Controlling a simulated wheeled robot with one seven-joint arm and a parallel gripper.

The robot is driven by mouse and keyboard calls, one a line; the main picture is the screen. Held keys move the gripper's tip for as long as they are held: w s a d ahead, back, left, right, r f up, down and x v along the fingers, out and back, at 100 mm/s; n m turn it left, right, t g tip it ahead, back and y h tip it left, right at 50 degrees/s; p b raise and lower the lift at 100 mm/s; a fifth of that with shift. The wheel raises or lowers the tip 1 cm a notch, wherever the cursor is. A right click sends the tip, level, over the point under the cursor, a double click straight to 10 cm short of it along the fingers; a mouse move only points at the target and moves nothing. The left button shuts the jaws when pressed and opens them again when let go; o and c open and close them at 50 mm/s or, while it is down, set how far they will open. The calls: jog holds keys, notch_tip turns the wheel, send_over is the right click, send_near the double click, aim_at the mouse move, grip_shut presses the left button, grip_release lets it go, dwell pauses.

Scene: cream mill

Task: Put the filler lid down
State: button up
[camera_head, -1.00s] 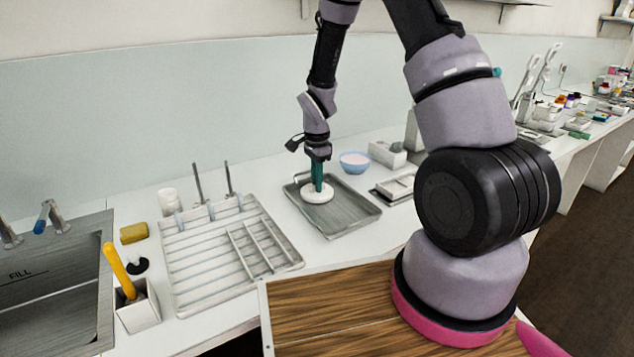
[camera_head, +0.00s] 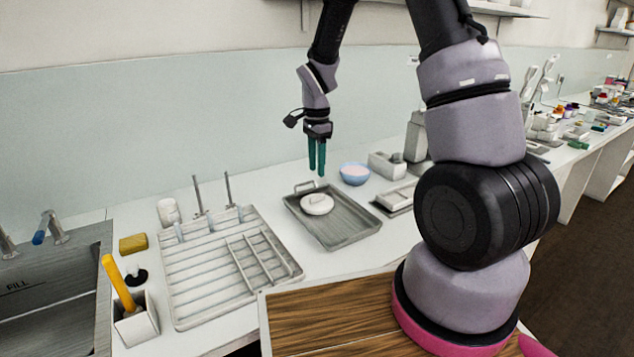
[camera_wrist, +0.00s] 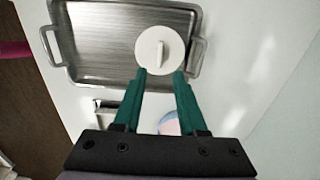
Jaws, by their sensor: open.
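The filler lid (camera_head: 317,205) is a round white disc with a raised bar handle. It lies flat in the grey metal tray (camera_head: 352,231), towards the tray's back left end. My gripper (camera_head: 317,172) is open and empty above the lid, with clear space between its green fingertips and the lid. In the wrist view the lid (camera_wrist: 162,50) lies just beyond the open fingertips (camera_wrist: 160,74), near one handle of the tray (camera_wrist: 100,78).
A white drying rack (camera_head: 215,262) stands left of the tray. A sponge (camera_head: 133,243), a holder (camera_head: 137,322) and a sink (camera_head: 60,280) are at the left.

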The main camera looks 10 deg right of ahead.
jog(key=s+d+r+n+t, duration=0.1)
jog(key=s+r+n, duration=0.15)
jog(key=r, duration=0.45)
jog(key=s+d+r+n+t+y, duration=0.1)
jog(key=s+d+r, duration=0.15)
jog(key=r, duration=0.45)
jog(key=s+d+r+n+t, duration=0.1)
jog(key=s+r, duration=0.3)
jog(key=r, duration=0.2)
jog(key=s+r+n+t, duration=0.2)
jog(key=s+r, duration=0.2)
jog(key=s, duration=0.2)
jog(key=s+d+r+n+t+y, duration=0.1)
jog(key=s+r+n+t, duration=0.1)
jog(key=s, duration=0.5)
notch_tip(320, 180, up, 2)
jog(key=shift+s+d+r+n, duration=0.2)
jog(key=shift+r+n, duration=0.05)
jog(key=shift+n, duration=0.6)
